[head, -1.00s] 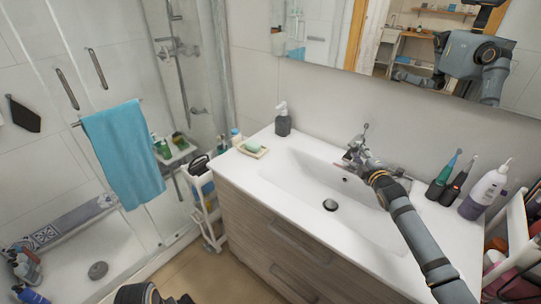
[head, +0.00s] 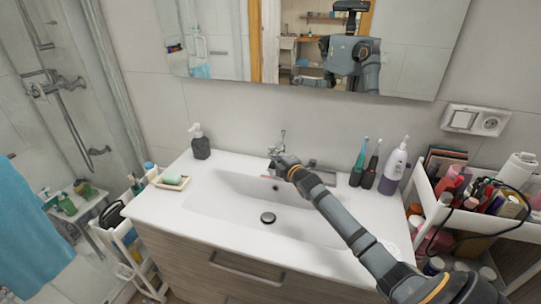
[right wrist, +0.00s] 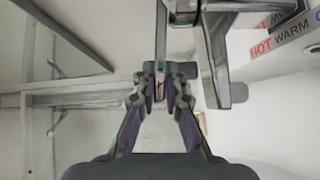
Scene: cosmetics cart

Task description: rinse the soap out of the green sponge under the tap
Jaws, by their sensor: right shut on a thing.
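A pale green block (head: 173,179), which looks like the green sponge, lies in a cream dish (head: 159,184) on the left of the basin top. The chrome tap (head: 282,143) stands at the back of the white basin (head: 215,205). My right gripper (head: 277,158) is at the tap, away from the green block. In the right wrist view, the gripper (right wrist: 160,90) is shut on a slim grey bar (right wrist: 161,35) that looks like the tap lever. The arm hides part of the tap. I see no clear water stream. My left gripper is out of view.
A dark soap dispenser (head: 200,142) stands behind the dish. Two electric toothbrushes (head: 370,165) and a white-purple bottle (head: 393,168) stand right of the tap. A crowded white cart (head: 440,205) is at the right. A HOT WARM label (right wrist: 275,38) shows in the wrist view.

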